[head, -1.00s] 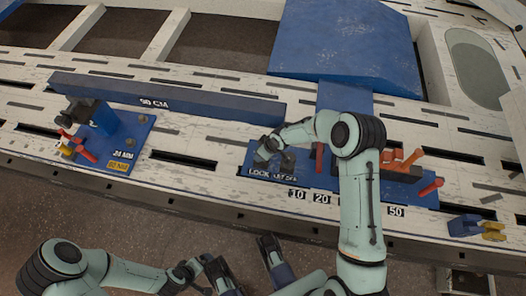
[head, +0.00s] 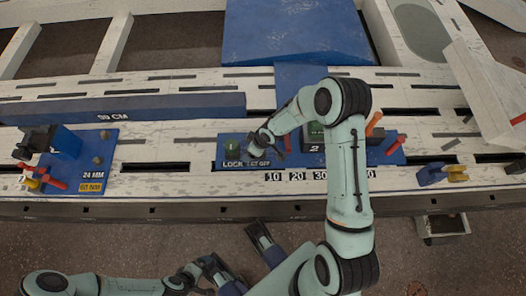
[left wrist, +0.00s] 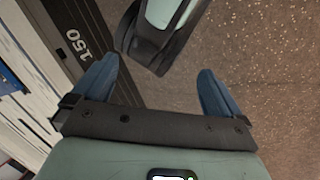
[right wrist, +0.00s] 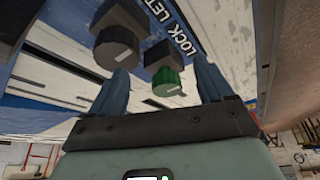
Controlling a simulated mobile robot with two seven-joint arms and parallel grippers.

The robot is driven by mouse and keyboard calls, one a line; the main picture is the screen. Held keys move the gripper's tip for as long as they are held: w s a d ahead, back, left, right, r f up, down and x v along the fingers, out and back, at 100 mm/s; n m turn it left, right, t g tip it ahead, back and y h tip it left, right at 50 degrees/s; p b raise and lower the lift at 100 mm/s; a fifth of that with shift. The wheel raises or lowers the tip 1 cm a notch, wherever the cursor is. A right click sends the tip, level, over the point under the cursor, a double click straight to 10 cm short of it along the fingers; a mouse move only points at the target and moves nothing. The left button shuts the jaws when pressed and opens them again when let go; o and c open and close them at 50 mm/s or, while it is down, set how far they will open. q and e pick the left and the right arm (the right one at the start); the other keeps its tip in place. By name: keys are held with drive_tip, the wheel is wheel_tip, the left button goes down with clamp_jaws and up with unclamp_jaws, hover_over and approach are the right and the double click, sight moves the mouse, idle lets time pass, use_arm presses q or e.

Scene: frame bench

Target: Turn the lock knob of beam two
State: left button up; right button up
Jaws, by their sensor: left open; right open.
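The green lock knob (head: 232,148) stands above the LOCK label on a blue plate (head: 228,165). In the right wrist view the green knob (right wrist: 166,80) shows between and beyond the fingertips, not gripped. A grey knob (right wrist: 118,50) stands beside it, by the LET OFF lettering. My right gripper (head: 265,145) is open, just right of the green knob in the head view; it also fills the right wrist view (right wrist: 160,85). My left gripper (head: 203,272) is open and empty in front of the bench; its blue fingers (left wrist: 160,85) show against the floor.
My right arm covers part of the plate, near a "2" sign (head: 316,148). Red and orange handles stand at its right. A blue 90 CM bar (head: 170,107) lies behind.

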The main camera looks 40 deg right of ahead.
use_arm(q)
drive_tip(key=shift+s+d+r+p, duration=0.3)
drive_tip(key=shift+s+r, duration=0.15)
drive_tip(key=shift+s, duration=0.15)
use_arm(e)
drive_tip(key=s, duration=0.1)
drive_tip(key=s+d, duration=0.1)
drive_tip(key=s, duration=0.1)
drive_tip(key=s+d, duration=0.1)
drive_tip(key=shift+s+d, duration=0.1)
drive_tip(key=shift+s, duration=0.1)
